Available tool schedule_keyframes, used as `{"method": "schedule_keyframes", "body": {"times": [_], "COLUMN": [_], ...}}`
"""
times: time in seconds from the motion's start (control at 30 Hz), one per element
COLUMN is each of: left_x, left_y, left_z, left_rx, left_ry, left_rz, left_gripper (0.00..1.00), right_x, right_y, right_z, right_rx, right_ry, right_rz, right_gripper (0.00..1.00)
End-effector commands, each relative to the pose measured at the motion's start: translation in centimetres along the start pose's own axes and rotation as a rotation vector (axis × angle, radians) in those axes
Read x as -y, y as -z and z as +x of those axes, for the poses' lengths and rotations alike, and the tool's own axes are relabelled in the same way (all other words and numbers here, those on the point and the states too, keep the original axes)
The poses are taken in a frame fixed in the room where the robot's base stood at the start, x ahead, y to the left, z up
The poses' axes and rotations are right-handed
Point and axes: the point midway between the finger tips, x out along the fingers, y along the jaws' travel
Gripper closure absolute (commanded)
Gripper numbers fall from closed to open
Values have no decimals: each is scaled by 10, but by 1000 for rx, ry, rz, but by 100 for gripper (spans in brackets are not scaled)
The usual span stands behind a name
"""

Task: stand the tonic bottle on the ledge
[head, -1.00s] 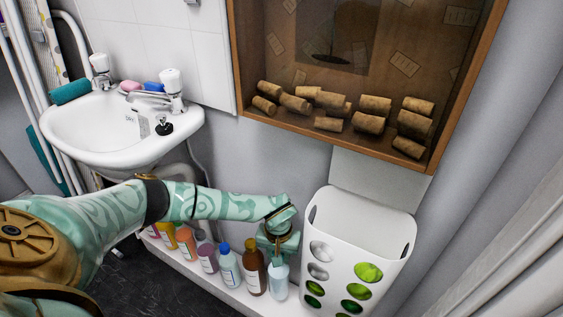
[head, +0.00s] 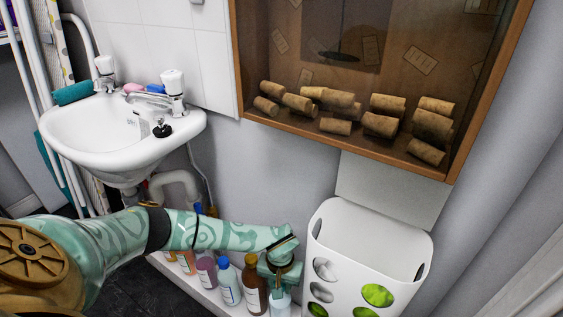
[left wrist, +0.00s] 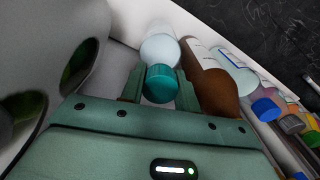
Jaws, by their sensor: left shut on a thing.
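My left gripper (head: 281,272) points down at the right end of the row of bottles and is shut on a pale bottle (head: 281,303). In the left wrist view the gripper's fingers (left wrist: 160,88) are on both sides of the bottle's teal cap (left wrist: 161,84), with the pale bottle body (left wrist: 160,49) beyond. No label is readable, so I cannot confirm it is the tonic bottle. It looks upright at the white ledge (head: 188,285), but its base is cut off in the head view. My right gripper is not in view.
A brown bottle (head: 254,288) is close beside the held bottle, with a blue-capped bottle (head: 228,283) and several others further left. A white bin (head: 366,243) with round holes stands close on the right. A sink (head: 120,135) and a wooden case of corks (head: 345,155) are above.

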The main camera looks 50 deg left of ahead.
Motion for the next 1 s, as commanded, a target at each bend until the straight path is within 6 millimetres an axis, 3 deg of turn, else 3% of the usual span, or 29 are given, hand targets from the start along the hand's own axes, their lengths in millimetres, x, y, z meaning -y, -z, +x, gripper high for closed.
{"method": "schedule_keyframes", "body": {"times": [0.9, 0.93, 1.0], "left_x": [0, 0, 0], "left_y": [0, 0, 0], "left_z": [10, 9, 9], "left_rx": [0, 0, -1], "left_ry": [-1, -1, -1], "left_rz": [0, 0, 0], "left_gripper": [96, 63, 44], "right_x": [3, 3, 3], "right_y": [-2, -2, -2], "right_z": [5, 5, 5], "right_rx": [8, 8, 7], "right_ry": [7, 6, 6], "right_rz": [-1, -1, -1], "right_gripper": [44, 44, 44]}}
